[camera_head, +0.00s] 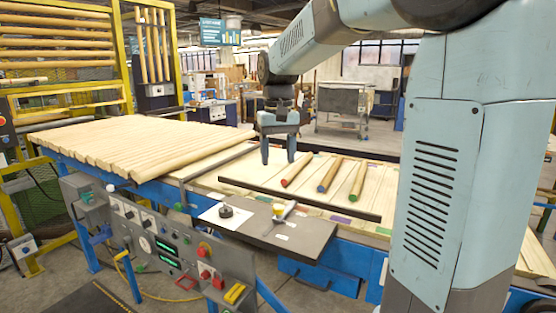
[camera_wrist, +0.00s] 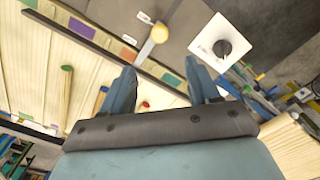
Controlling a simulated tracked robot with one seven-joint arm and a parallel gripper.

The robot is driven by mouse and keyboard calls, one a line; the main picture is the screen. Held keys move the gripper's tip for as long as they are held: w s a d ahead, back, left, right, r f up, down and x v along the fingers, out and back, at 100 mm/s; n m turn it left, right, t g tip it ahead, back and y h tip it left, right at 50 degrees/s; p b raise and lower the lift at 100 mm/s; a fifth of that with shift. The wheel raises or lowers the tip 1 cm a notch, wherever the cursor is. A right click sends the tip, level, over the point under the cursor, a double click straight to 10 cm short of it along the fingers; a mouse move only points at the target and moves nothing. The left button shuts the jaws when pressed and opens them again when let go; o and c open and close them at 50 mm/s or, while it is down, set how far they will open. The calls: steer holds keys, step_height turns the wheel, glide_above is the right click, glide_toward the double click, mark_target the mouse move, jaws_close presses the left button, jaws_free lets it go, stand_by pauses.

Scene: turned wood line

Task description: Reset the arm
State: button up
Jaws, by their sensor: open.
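My gripper (camera_head: 278,151) hangs from my arm above the wooden work surface, pointing down, with its two fingers apart and nothing between them. In the wrist view the blue-grey fingers (camera_wrist: 165,88) are spread. Three turned wooden rods lie on the pale boards to the right of my gripper: one with a red end (camera_head: 297,171), one with a blue end (camera_head: 330,175) and one with a green end (camera_head: 357,181). The green-ended rod (camera_wrist: 66,95) also shows in the wrist view, where my gripper partly hides the others.
A row of wooden rods (camera_head: 130,143) fills the left of the blue-framed line. A dark grey plate (camera_head: 305,235) at the front holds a white card with a black knob (camera_head: 226,211) and a yellow-topped item (camera_head: 285,210). A control panel (camera_head: 160,250) stands in front.

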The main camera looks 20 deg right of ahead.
steer(key=s+d+f+t, duration=0.1)
steer(key=s+d+t, duration=0.1)
steer(key=s, duration=0.9)
steer(key=s+d+f+t, duration=0.2)
steer(key=s+t, duration=0.1)
steer(key=s, duration=0.8)
steer(key=shift+s+f+t, duration=0.15)
steer(key=shift+s+t, duration=0.15)
steer(key=shift+s, duration=0.05)
steer(key=shift+d, duration=0.1)
stand_by(0.7)
